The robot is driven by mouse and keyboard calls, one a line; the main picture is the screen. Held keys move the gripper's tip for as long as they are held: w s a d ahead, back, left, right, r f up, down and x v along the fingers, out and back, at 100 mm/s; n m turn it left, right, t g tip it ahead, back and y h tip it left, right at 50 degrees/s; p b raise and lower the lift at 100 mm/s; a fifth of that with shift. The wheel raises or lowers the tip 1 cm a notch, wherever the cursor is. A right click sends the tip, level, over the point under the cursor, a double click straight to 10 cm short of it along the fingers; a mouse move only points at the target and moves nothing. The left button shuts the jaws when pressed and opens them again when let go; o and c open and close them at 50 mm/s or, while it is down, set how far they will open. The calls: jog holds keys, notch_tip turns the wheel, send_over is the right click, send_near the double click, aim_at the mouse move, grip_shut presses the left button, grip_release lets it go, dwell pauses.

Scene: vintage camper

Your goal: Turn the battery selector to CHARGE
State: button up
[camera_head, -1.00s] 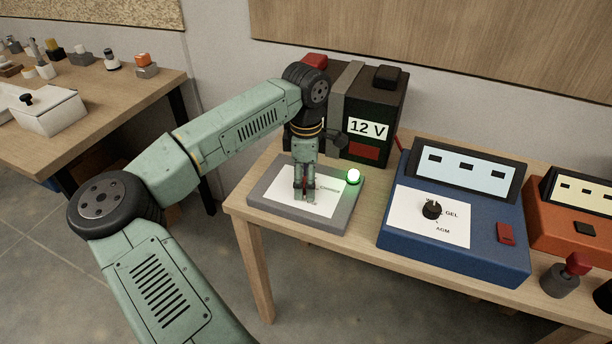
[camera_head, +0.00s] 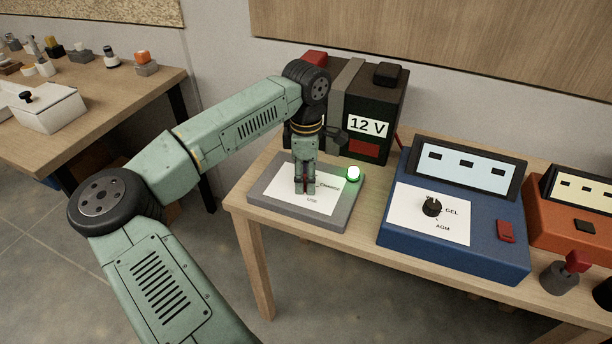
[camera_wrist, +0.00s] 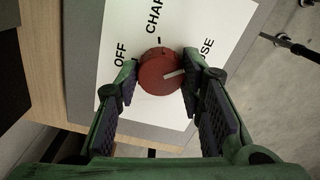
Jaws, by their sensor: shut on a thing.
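The battery selector is a round red knob (camera_wrist: 158,74) on a white plate with the labels OFF, CHARGE and USE. In the wrist view its pale pointer line points right, to the USE side and away from the CHARGE mark above the knob. My gripper (camera_wrist: 160,84) is shut on the knob, one finger on each side. In the head view my gripper (camera_head: 305,188) points down onto the selector panel (camera_head: 345,212) and hides most of the knob.
A lamp (camera_head: 353,173) with a green tint sits at the panel's right corner. A black 12 V battery (camera_head: 390,105) stands behind. A blue charger (camera_head: 455,260) with a black knob (camera_head: 431,207) stands to the right, with an orange unit (camera_head: 560,235) beyond.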

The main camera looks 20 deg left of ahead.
jog(key=shift+f+n+b, duration=0.15)
jog(key=shift+n+b, duration=0.15)
jog(key=shift+b, duration=0.2)
jog(key=shift+f+n+b, duration=0.15)
jog(key=shift+n+b, duration=0.75)
jog(key=shift+b, duration=0.25)
jog(key=n+b, duration=0.3)
jog(key=shift+n, duration=0.3)
jog(key=n+b, duration=0.2)
jog(key=n, duration=0.1)
jog(key=shift+n, duration=0.4)
jog(key=shift+s+r+n+b, duration=0.1)
jog(key=shift+r+n+b, duration=0.1)
jog(key=shift+n+b, duration=1.35)
jog(key=shift+n+p, duration=0.3)
jog(key=shift+n, duration=0.25)
jog(key=o, duration=1.2)
jog(key=shift+r, duration=0.1)
